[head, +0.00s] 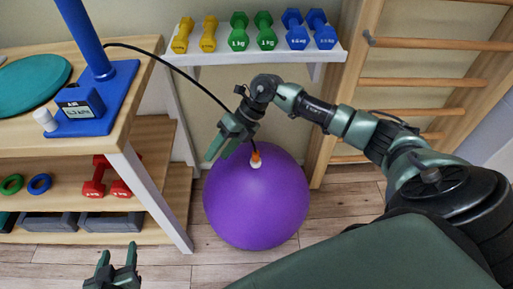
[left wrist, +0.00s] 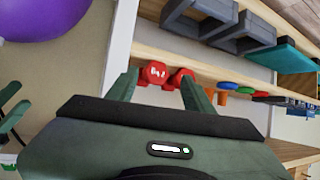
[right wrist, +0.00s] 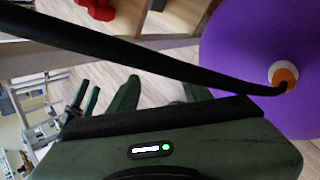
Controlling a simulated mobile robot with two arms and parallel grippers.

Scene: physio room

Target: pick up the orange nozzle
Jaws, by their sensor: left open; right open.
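The orange nozzle (head: 256,155) stands in a white fitting on top of the purple ball (head: 255,205). A black hose (head: 197,80) runs to it from the blue pump (head: 90,95). My right gripper (head: 216,156) is open and empty, to the left of the nozzle and apart from it. In the right wrist view the nozzle (right wrist: 287,76) is at the right, beyond the fingers (right wrist: 160,90), with the hose crossing in front. My left gripper (head: 118,252) is open and empty low at the left, before the shelves; in the left wrist view (left wrist: 158,82) it faces red dumbbells (left wrist: 160,73).
A wooden shelf unit (head: 130,90) stands at the left, with rings, dumbbells and grey blocks below. A white wall shelf (head: 210,58) holds several coloured dumbbells behind the ball. Wooden wall bars (head: 410,83) stand at the right. A green padded surface (head: 380,255) is in front.

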